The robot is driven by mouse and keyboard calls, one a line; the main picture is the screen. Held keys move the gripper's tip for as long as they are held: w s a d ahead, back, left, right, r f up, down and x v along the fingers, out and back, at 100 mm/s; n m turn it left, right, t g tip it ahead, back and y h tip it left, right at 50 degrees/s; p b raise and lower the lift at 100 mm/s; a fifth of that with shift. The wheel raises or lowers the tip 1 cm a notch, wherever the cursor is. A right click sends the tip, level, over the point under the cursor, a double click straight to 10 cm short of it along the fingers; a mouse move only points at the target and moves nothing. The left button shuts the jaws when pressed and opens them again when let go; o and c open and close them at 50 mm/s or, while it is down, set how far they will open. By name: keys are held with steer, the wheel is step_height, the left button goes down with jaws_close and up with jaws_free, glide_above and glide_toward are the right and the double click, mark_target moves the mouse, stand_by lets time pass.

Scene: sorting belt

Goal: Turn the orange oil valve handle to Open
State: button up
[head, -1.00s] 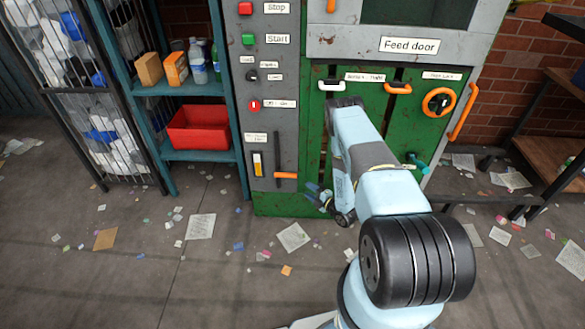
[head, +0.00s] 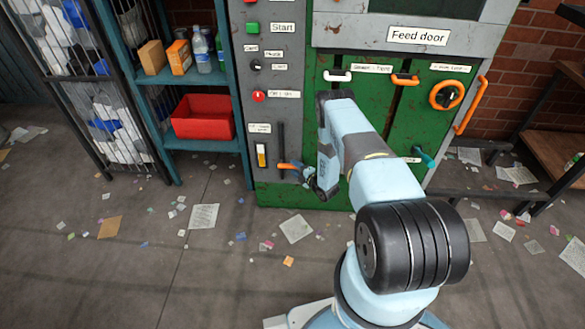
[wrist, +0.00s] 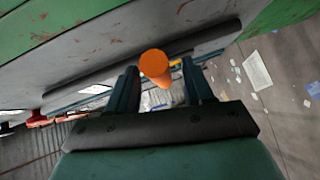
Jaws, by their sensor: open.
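The orange oil valve handle (head: 285,166) sticks out sideways from a dark vertical pipe low on the grey control panel, pointing right. In the wrist view its round orange end (wrist: 154,64) appears between the two dark fingers. My gripper (head: 300,170) is open at the handle's right end, and it also shows in the wrist view (wrist: 160,85). I cannot tell whether a finger touches the handle. Part of the handle's right end is hidden by the gripper in the head view. A small white label (head: 260,128), unreadable here, sits above a yellow gauge (head: 261,155).
The green machine front (head: 400,130) stands behind my arm, with a white handle (head: 337,76), an orange handle (head: 405,80) and an orange wheel (head: 446,95). A blue shelf with a red bin (head: 203,117) stands left. Paper scraps litter the open floor.

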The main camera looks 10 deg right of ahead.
steer(key=shift+x, duration=1.1)
steer(key=shift+c, duration=0.2)
jaws_close()
